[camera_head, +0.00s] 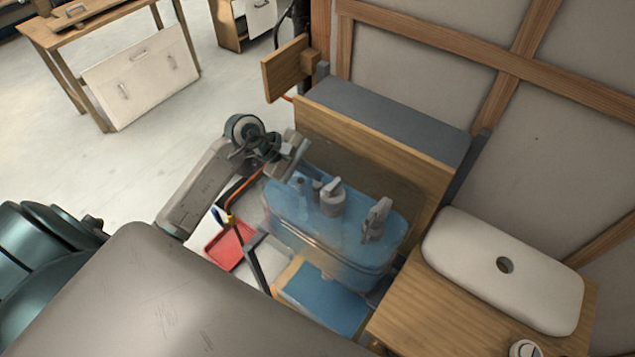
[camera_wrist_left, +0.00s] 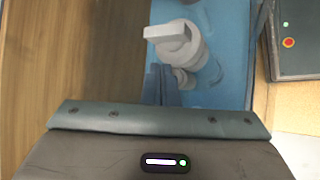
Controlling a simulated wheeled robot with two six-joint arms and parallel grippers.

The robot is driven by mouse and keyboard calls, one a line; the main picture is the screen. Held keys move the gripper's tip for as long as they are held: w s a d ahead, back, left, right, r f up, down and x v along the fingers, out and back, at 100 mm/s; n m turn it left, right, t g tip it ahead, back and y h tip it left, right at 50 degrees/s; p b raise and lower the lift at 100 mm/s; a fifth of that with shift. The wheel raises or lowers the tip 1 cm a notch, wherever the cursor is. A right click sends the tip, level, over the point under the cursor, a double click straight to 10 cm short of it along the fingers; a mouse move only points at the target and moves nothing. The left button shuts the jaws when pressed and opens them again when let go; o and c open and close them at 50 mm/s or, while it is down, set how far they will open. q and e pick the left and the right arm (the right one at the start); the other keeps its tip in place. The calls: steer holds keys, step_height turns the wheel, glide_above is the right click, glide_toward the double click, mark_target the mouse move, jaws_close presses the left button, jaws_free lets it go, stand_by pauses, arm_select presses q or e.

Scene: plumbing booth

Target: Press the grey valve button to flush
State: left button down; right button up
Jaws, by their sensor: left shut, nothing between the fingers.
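The grey valve (camera_head: 332,197) stands upright in an open, see-through cistern (camera_head: 300,248) filled with blue water. A second grey fitting (camera_head: 376,220) stands to its right. In the left wrist view the valve (camera_wrist_left: 186,46) shows a pale, angular top on a round body, just beyond my fingertips. My left gripper (camera_head: 300,158) is shut and empty, at the cistern's back left, to the upper left of the valve. Its dark fingers (camera_wrist_left: 160,84) point towards the valve and cover part of its lower side. I cannot tell whether they touch it. My right gripper is not in view.
A white lid (camera_head: 465,245) with a round hole lies on a wooden stand (camera_head: 410,310) at the right. A wooden panel with a grey top (camera_head: 385,115) rises behind the cistern. A red tray (camera_head: 230,247) lies on the floor. Open floor extends at the left.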

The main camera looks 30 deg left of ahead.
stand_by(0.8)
arm_select(q)
steer(key=shift+f+b, duration=0.4)
steer(key=shift+b, duration=0.6)
